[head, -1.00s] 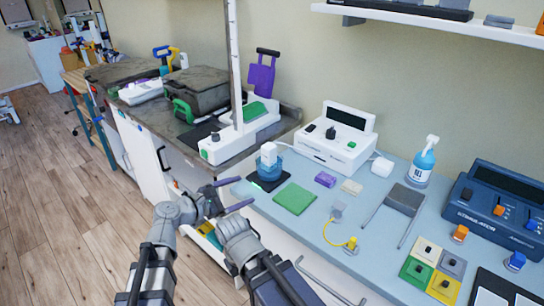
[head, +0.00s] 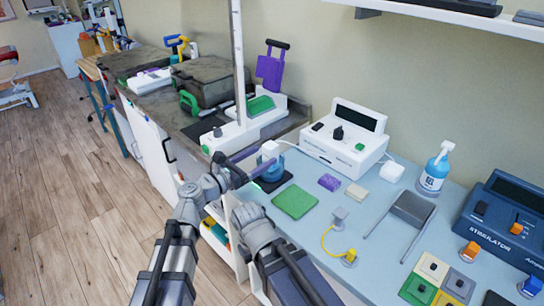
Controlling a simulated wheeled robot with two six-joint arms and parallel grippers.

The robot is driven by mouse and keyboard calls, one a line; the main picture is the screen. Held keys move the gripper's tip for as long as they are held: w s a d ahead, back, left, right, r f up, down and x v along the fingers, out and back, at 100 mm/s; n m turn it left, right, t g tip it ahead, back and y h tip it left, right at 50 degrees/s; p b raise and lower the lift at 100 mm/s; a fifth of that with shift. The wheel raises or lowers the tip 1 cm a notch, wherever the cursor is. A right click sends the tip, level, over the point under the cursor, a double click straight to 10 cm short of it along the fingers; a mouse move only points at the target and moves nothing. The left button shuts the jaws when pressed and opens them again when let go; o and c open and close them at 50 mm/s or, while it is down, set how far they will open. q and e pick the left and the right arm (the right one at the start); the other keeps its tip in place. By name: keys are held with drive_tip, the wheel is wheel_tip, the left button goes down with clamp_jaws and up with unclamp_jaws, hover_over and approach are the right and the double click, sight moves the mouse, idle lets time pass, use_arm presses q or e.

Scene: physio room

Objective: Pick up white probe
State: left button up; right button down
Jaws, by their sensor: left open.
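The white probe (head: 270,149) stands upright in a round blue holder (head: 275,170) on a dark pad, near the left end of the light blue counter. A white cable runs from the probe's side toward the white machine. My left gripper (head: 259,161) is open, with its two purple-grey fingers pointing at the probe and holder. One finger passes in front of the holder, partly hiding it. I cannot tell whether the fingers touch the probe. Part of my right arm shows at the lower middle, but its gripper cannot be seen.
A white machine (head: 345,138) with a dark screen stands behind the probe. A spray bottle (head: 434,171) and a blue stimulator (head: 508,220) stand farther right.

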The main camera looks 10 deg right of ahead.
sight(278, 147)
use_arm(q)
drive_tip(key=shift+x, duration=3.75)
drive_tip(key=shift+s+r, duration=0.15)
clamp_jaws()
